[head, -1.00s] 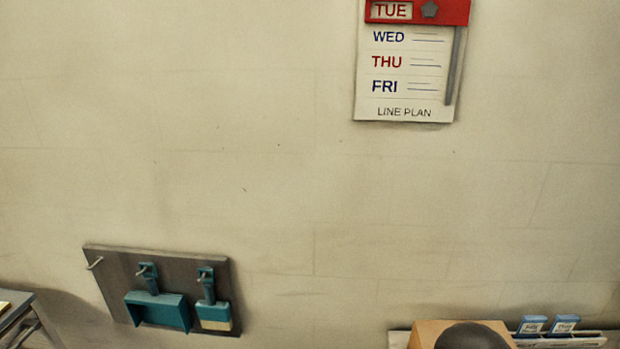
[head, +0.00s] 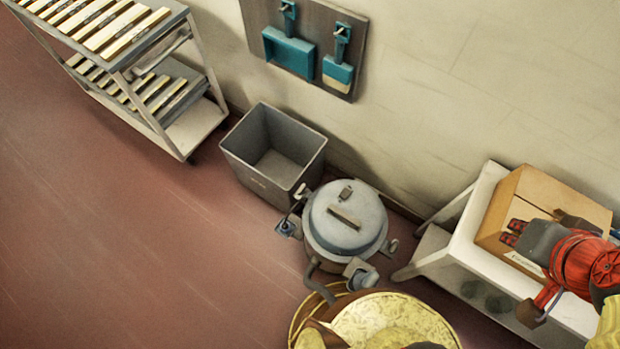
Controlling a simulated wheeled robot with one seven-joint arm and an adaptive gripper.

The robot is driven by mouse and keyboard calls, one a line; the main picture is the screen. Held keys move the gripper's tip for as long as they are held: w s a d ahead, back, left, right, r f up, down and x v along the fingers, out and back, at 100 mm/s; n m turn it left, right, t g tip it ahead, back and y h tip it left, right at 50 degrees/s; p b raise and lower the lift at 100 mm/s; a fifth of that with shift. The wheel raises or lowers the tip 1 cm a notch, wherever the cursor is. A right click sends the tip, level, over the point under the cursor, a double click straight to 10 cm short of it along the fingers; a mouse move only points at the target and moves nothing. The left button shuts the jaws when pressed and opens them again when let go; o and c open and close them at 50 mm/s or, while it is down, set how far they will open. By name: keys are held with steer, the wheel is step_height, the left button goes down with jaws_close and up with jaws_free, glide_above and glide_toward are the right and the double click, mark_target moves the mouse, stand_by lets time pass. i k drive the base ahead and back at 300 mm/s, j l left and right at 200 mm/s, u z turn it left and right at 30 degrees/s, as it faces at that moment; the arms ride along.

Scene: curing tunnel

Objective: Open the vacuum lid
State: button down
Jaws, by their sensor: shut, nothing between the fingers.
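The vacuum is a round grey canister standing on the floor in the middle of the head view. Its lid (head: 362,208) is a grey disc with a raised bar handle across the middle, and it sits down on the canister. Small fittings show at the canister's sides, and a dark hose curves at its front. My gripper (head: 511,232) is dark with red fingertips, at the right of the view, apart from the vacuum. It appears in front of the cardboard box. It is shut and empty.
A grey open bin (head: 247,170) stands beside the vacuum at upper left. A white table (head: 470,235) with a cardboard box (head: 550,193) is to the right. A rack of bars (head: 190,128) stands at upper left. Red floor (head: 130,250) is clear at left.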

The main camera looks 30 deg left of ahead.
mark_target(339, 230)
steer(key=k+j+z, duration=0.1)
steer(key=j+z, duration=0.35)
steer(key=k+j+z, duration=0.15)
steer(key=z, duration=0.3)
steer(key=k+j+z, duration=0.2)
steer(key=z, duration=0.25)
steer(key=k+j+z, duration=0.1)
steer(key=k+j, duration=0.25)
steer(key=k, duration=0.15)
steer(key=k+j+z, duration=0.1)
steer(key=k+j, duration=0.25)
steer(key=k+j+z, duration=0.1)
steer(key=k+j, duration=0.15)
steer(key=k, duration=0.4)
